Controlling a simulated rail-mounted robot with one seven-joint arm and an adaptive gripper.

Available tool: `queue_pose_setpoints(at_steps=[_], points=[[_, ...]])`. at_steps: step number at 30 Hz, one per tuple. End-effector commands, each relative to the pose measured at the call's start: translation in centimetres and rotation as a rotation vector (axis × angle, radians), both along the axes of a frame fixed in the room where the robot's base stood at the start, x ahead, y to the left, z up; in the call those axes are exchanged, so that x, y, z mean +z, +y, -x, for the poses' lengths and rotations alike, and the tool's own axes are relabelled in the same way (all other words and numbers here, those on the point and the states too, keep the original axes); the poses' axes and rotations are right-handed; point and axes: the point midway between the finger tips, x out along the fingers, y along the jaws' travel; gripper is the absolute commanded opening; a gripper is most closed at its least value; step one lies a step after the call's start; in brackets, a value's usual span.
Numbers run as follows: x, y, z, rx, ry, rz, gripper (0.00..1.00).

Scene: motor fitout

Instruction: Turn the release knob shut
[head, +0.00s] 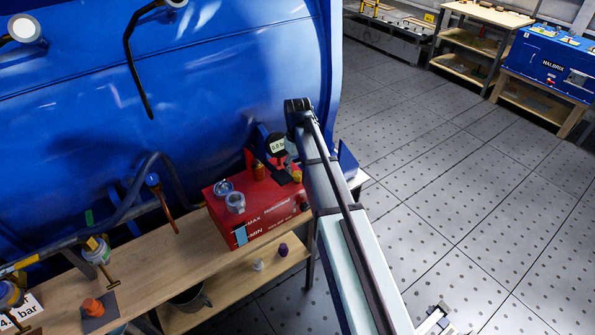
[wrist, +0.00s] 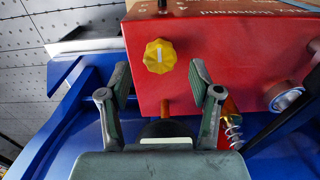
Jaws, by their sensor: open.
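A yellow lobed knob (wrist: 160,56) with a white line mark sits on the face of a red unit (wrist: 225,60) in the wrist view; I take it for the release knob. The white line runs nearly up and down in that picture. My gripper (wrist: 161,76) is open, with one finger to each side of the knob and the knob slightly beyond the fingertips. No contact shows, and the remaining depth is hard to judge. The red unit (head: 262,215) stands on a wooden bench in the head view.
A spring fitting (wrist: 232,125) and a silver round port (wrist: 285,96) lie right of the gripper. The large blue tank (head: 220,80) rises behind the wooden bench (head: 150,265).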

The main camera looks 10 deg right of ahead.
Motion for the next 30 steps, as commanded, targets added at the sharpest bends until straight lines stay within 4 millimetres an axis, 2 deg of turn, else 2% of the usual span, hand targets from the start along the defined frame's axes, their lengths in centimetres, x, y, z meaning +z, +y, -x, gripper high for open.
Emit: queue_pose_setpoints(at_steps=[3,9,15,20,30], points=[[2.5,0.0,-0.1,0.000,-0.003,0.000,0.64],[6.2,0.0,-0.1,-0.001,-0.002,0.000,0.64],[8.6,0.0,0.0,-0.001,0.000,0.000,0.64],[9.3,0.0,0.0,-0.001,0.001,0.000,0.64],[9.3,0.0,0.1,-0.001,0.001,0.000,0.64]])
